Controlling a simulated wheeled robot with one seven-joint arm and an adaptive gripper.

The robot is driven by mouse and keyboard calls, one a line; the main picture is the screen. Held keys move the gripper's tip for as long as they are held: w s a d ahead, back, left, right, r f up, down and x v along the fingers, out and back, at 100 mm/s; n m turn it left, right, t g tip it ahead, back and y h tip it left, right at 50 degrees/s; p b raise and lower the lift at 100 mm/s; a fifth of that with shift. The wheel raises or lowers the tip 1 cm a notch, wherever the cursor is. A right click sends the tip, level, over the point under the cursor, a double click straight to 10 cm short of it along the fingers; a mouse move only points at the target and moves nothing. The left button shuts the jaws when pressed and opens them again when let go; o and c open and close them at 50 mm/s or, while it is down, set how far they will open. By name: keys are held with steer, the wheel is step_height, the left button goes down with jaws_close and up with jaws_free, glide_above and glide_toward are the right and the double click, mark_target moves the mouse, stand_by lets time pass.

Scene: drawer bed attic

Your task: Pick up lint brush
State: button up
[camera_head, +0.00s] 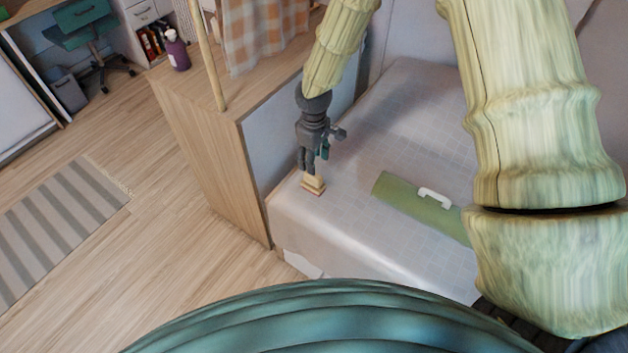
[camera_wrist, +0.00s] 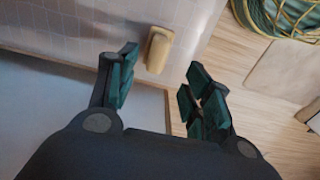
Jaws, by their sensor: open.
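A small tan block with a reddish lower edge, which looks like the lint brush (camera_head: 313,184), lies on the pale tiled-pattern bed surface near its left front corner. It also shows in the wrist view (camera_wrist: 158,50) at the top middle, in line with the gap between the fingers. My gripper (camera_head: 314,164) hangs just above it, pointing down. In the wrist view my gripper (camera_wrist: 160,82) is open, with dark green pads apart and nothing between them. In the head view the fingertips partly overlap the brush's top, so contact cannot be told.
A green flat case with a white handle (camera_head: 435,197) lies on the bed (camera_head: 400,115) to the right. A wooden panel (camera_head: 205,160) stands left of the bed. A purple bottle (camera_head: 176,50) stands far back left.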

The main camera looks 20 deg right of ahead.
mark_target(313, 182)
steer(key=shift+a+f, duration=0.15)
steer(key=shift+f, duration=1.65)
steer(key=shift+w+f+p, duration=0.15)
steer(key=shift+f+p, duration=0.1)
steer(key=shift+f, duration=1.05)
steer(key=shift+w+f+p, duration=0.15)
steer(key=shift+f+p, duration=0.1)
steer(key=shift+f, duration=1)
jaws_close()
